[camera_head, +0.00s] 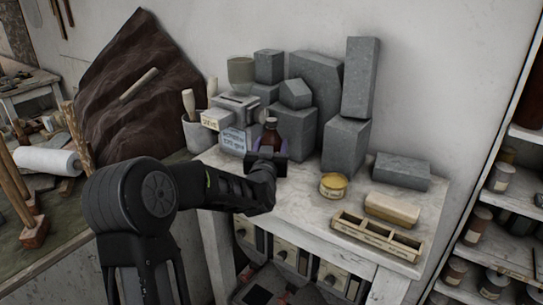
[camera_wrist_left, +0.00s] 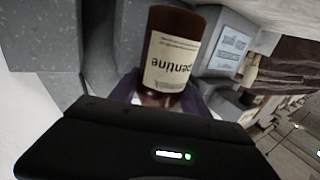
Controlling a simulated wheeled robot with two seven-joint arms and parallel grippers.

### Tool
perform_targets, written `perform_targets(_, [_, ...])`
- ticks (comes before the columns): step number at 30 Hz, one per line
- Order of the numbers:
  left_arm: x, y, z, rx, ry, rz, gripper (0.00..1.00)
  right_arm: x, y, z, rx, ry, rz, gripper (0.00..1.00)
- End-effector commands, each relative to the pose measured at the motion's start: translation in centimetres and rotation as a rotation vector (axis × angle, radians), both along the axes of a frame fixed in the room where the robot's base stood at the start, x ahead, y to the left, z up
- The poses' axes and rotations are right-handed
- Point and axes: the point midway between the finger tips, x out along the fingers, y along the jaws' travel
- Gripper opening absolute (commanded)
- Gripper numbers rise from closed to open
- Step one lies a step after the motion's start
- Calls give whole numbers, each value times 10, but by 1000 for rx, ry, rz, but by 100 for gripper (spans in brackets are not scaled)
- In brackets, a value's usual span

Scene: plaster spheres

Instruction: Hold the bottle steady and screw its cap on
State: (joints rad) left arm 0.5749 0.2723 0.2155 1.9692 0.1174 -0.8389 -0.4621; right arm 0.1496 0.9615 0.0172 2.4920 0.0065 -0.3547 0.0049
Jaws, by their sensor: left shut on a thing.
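A brown bottle (camera_head: 270,136) stands upright near the back left of the marble-topped table, in front of grey blocks. In the left wrist view the bottle (camera_wrist_left: 176,50) shows a cream label ending in "pentine". My left gripper (camera_head: 268,153) is shut on the bottle, with purplish fingers on either side of it. In the left wrist view the dark gripper body hides part of the bottle. I cannot make out a separate cap, nor whether one sits on the neck. My right gripper is not in view.
Grey blocks (camera_head: 346,145) crowd behind. A labelled box (camera_head: 233,140) stands left of the bottle. The front middle is clear.

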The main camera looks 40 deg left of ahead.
Motion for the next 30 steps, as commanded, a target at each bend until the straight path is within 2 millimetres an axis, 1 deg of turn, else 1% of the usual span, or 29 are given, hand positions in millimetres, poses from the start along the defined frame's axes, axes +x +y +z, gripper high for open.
perform_targets(2, [0, 0, 1, 1, -3, 0, 0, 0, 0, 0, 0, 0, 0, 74])
perform_targets(4, [0, 0, -4, 0, -1, 0, 0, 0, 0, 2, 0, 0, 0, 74])
perform_targets(9, [0, 1, -26, 0, 1, 1, 0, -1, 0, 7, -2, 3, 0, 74])
perform_targets(12, [0, 0, -34, 1, -2, 0, 0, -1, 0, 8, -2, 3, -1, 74])
perform_targets(20, [0, 0, -35, 2, -4, 0, 0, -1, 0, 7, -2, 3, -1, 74])
perform_targets(24, [0, 0, -39, 2, -4, 0, 0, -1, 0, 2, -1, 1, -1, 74])
perform_targets(25, [0, 0, -41, 0, -1, 0, 56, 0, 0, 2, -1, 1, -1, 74])
perform_targets(30, [0, 0, -40, 0, 0, 0, 69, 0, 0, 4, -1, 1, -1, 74])
